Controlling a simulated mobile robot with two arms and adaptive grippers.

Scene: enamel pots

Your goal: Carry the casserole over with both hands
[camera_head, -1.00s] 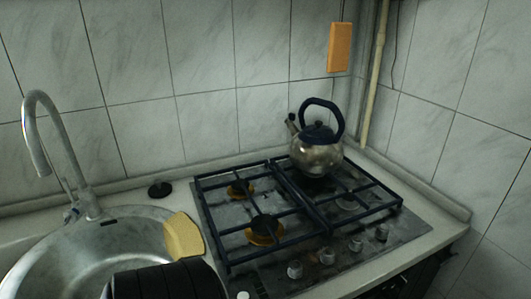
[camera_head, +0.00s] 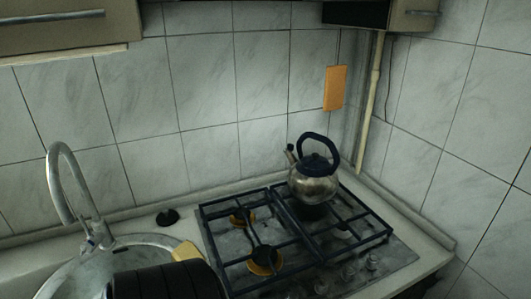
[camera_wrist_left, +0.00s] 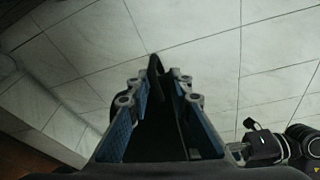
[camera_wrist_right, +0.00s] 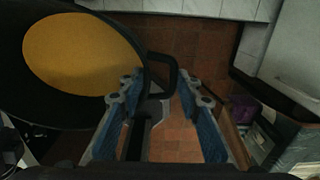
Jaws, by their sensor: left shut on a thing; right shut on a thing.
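The casserole (camera_wrist_right: 48,107) is dark outside with a yellow-orange inside, and fills the upper left of the right wrist view. Its black loop handle (camera_wrist_right: 172,72) lies between the fingers of my right gripper (camera_wrist_right: 163,98), which is shut on it. In the left wrist view, my left gripper (camera_wrist_left: 155,92) is shut on a narrow dark part, taken as the casserole's other handle; the pot's body is mostly hidden there.
The gas stove (camera_head: 285,240) has dark grates. A steel kettle (camera_head: 313,186) with a dark handle stands at its back right; the left burners are bare. A sink (camera_head: 75,275) with a tall tap (camera_head: 60,178) and a yellow piece (camera_head: 185,251) lie left.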

